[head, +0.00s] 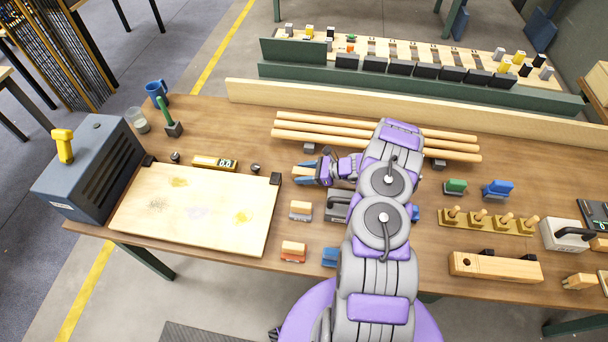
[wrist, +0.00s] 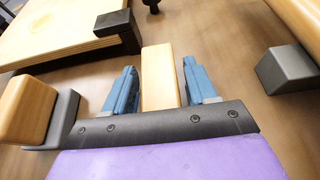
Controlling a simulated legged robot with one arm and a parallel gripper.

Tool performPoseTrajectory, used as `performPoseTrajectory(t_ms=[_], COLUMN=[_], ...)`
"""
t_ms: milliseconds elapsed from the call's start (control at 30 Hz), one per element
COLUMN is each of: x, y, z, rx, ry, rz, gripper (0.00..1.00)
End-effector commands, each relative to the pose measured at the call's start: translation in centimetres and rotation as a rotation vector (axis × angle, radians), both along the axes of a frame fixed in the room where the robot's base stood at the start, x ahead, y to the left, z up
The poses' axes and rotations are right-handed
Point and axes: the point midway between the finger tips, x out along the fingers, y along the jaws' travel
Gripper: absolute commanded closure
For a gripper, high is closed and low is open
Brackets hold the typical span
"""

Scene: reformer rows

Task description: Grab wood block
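A pale rectangular wood block (wrist: 160,78) lies between the two blue fingers of my gripper (wrist: 157,88) in the wrist view. A narrow gap shows on each side of the block, so the fingers look open around it. Whether the block rests on the table cannot be told. In the head view my gripper (head: 308,174) is low over the table, pointing left, and the block is not clear there. Another wood block (wrist: 26,108) sits in a grey holder to the left in the wrist view; it also shows in the head view (head: 301,207).
A light wooden board (head: 197,213) with black corner pieces lies left of my gripper. Long dowels (head: 370,128) rest on grey supports (wrist: 292,70) behind it. Another block in an orange holder (head: 293,251) stands nearer. A yellow device (head: 214,163) lies behind the board.

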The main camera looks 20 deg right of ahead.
Motion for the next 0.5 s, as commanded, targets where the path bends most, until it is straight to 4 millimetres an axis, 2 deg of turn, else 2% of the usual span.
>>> performPoseTrajectory(t_ms=[33, 500], x=[-0.01, 0.02], y=[-0.01, 0.18], z=[-0.01, 0.07], rx=[0.000, -0.002], ry=[0.000, 0.000], rz=[0.000, -0.001], gripper=[0.48, 0.92])
